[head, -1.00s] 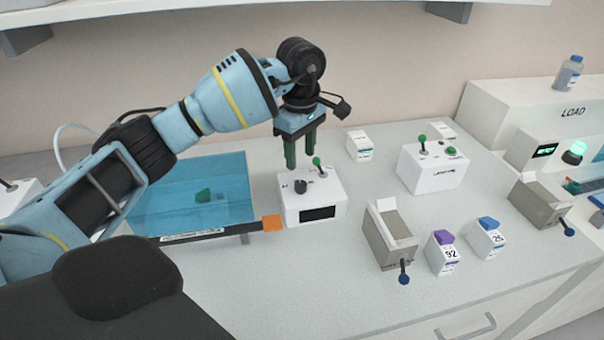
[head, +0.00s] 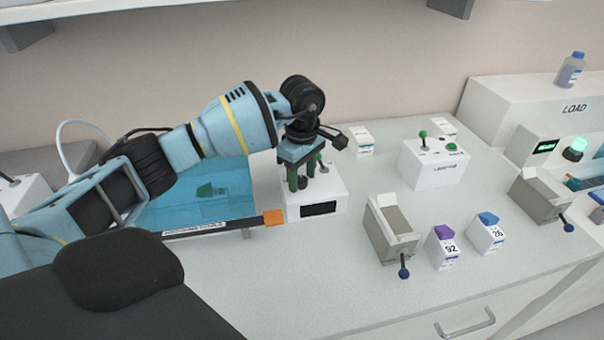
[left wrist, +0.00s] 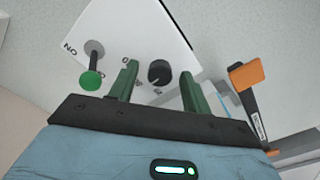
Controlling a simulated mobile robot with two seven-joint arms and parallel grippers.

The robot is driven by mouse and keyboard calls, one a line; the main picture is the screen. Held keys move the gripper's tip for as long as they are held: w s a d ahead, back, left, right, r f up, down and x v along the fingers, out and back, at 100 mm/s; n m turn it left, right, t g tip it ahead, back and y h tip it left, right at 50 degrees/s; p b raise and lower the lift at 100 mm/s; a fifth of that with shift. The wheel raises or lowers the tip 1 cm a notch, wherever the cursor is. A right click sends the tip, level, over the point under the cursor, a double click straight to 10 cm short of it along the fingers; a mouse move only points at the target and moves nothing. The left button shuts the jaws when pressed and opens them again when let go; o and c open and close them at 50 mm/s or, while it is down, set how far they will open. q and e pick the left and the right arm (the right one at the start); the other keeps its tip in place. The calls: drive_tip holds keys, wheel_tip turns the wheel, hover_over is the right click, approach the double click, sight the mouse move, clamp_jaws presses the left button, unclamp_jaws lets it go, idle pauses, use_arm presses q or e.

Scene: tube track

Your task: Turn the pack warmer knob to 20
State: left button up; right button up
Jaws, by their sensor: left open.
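The pack warmer is a white box (head: 332,192) with a dark display (head: 318,209) on its front, left of the middle of the counter in the head view. Its black knob (left wrist: 159,71) shows in the left wrist view, on the white top face with printed marks around it. A green-tipped toggle switch (left wrist: 92,76) stands beside the knob. My left gripper (head: 302,182) points down over the box. In the left wrist view its green fingers (left wrist: 160,84) are open, one on each side of the knob, with gaps visible. In the head view the fingers hide the knob.
A second white box with switches (head: 432,165) stands to the right. Grey holders (head: 385,230) and small packs labelled 92 (head: 443,248) and 25 (head: 486,236) stand farther right.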

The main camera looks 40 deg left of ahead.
use_arm(q)
drive_tip(key=c, duration=1)
use_arm(e)
drive_tip(key=shift+w+r, duration=0.1)
drive_tip(key=shift+r, duration=0.05)
use_arm(q)
drive_tip(key=n+p, duration=0.2)
drive_tip(key=n, duration=0.2)
drive_tip(key=shift+r, duration=0.15)
drive_tip(key=n+p, duration=0.1)
drive_tip(key=n, duration=0.3)
drive_tip(key=shift+p, duration=0.3)
drive_tip(key=shift+n, duration=0.4)
use_arm(e)
drive_tip(key=shift+t, duration=0.3)
drive_tip(key=r, duration=0.1)
drive_tip(key=w+r, duration=0.1)
drive_tip(key=r, duration=0.2)
drive_tip(key=shift+w+d, duration=0.15)
drive_tip(key=shift+w, duration=0.2)
use_arm(q)
drive_tip(key=shift+f, duration=0.2)
use_arm(e)
drive_tip(key=shift+w+r, duration=0.1)
drive_tip(key=shift+w, duration=0.1)
